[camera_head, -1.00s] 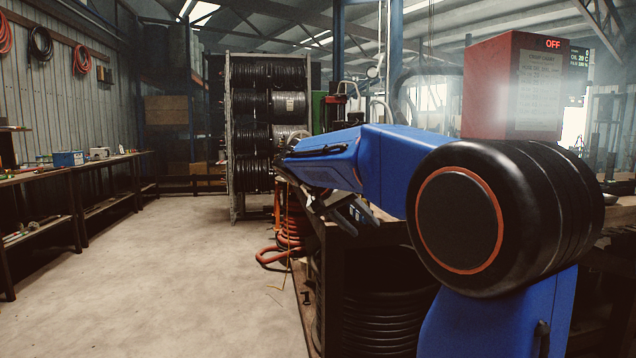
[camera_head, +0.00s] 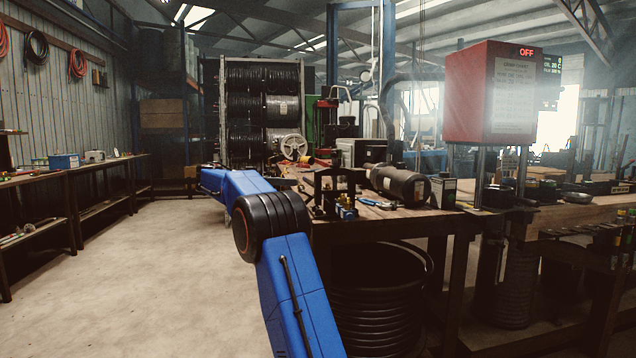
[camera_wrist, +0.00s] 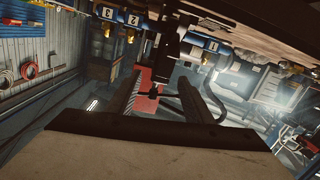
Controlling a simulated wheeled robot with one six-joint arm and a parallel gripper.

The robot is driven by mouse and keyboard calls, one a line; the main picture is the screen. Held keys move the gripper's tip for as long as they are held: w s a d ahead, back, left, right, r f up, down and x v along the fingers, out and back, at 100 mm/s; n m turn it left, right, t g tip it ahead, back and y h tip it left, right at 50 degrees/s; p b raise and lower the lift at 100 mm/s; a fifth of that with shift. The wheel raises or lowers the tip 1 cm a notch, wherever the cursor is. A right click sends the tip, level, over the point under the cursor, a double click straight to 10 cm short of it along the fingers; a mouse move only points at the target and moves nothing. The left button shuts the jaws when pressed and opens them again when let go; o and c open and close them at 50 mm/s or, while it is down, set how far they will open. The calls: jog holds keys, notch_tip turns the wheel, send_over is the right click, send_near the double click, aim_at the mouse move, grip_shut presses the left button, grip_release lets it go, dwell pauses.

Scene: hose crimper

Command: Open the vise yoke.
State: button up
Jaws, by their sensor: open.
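A dark upright frame stands on the front left edge of the workbench in the head view and looks like the vise yoke (camera_head: 335,192). In the wrist view, which is upside down, a dark post with a small crossbar handle (camera_wrist: 154,93) shows, apparently the vise screw and yoke. My gripper (camera_wrist: 160,82) is open, with two dark fingers on either side of that handle in the picture. I cannot tell the depth between them or any contact. In the head view my gripper is hidden. Whether the yoke is latched cannot be seen.
The workbench (camera_head: 440,221) carries a dark cylinder (camera_head: 400,184), a blue-handled tool (camera_head: 377,204) and a can (camera_head: 443,192). The red crimper box (camera_head: 490,95) reads OFF. A hose rack (camera_head: 265,105) stands behind. The floor at left is clear.

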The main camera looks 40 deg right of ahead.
jog(key=s+d, duration=0.2)
jog(key=d, duration=0.2)
jog(key=s+d+m, duration=0.1)
jog(key=s+d, duration=0.1)
jog(key=d, duration=0.3)
jog(key=s+d+m+g, duration=0.1)
jog(key=s+d, duration=0.1)
jog(key=d, duration=0.3)
jog(key=shift+s+d, duration=0.15)
jog(key=shift+s, duration=0.05)
grip_shut()
